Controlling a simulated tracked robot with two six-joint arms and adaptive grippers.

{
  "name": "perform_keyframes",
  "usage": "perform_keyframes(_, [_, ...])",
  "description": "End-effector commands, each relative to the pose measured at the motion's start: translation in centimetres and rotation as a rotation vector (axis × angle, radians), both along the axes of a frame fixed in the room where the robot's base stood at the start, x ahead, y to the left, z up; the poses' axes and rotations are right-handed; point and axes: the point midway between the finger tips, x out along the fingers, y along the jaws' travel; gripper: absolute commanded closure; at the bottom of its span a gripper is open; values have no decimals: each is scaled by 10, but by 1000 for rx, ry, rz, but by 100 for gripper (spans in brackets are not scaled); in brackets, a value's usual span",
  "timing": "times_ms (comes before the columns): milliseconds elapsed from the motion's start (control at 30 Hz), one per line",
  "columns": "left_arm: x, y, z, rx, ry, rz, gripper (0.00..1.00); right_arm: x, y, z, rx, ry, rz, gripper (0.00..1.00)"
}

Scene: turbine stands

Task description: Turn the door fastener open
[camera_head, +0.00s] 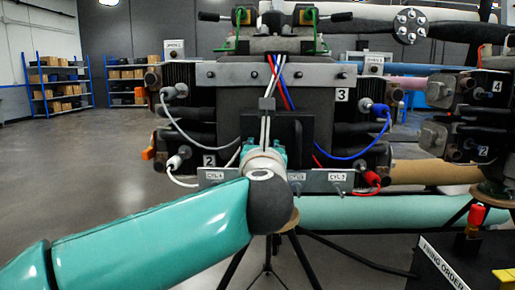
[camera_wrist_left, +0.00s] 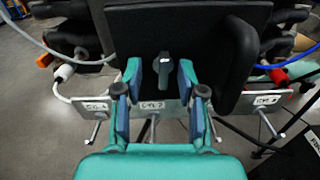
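The door fastener (camera_wrist_left: 164,70) is a small dark grey lever knob, roughly upright, on the front of a black door panel (camera_wrist_left: 205,28) in the left wrist view. My left gripper (camera_wrist_left: 160,76) is open in front of it. Its two fingers stand on either side of the knob, with a gap on each side; whether the knob lies between the tips in depth I cannot tell. In the head view the black door (camera_head: 293,128) shows at the engine's middle. My left wrist and forearm hide the fastener and most of the gripper there. My right gripper is not in view.
A metal plate with cylinder labels (camera_head: 325,181) and several toggle levers runs just below the door. White, blue and red cables (camera_head: 345,157) loop at both sides of the engine. A black panel marked "FIRING ORDER" (camera_head: 455,265) stands at lower right.

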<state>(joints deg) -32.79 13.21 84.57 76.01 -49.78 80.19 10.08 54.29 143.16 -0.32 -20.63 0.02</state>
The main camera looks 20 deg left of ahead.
Motion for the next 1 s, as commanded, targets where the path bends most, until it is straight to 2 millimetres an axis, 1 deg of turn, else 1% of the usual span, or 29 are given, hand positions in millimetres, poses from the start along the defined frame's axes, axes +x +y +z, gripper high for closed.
perform_keyframes(33, [0, -1, 0, 1, 0, -1, 55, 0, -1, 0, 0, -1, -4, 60])
perform_keyframes(67, [0, -1, 0, 1, 0, -1, 52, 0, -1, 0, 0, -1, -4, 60])
perform_keyframes(367, [0, -2, 0, 2, 0, -3, 52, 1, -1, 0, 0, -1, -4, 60])
perform_keyframes(467, [-3, -3, 0, 1, 0, -4, 52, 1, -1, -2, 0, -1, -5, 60])
perform_keyframes(1000, [-43, -15, -2, 1, -1, -6, 52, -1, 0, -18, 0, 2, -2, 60])
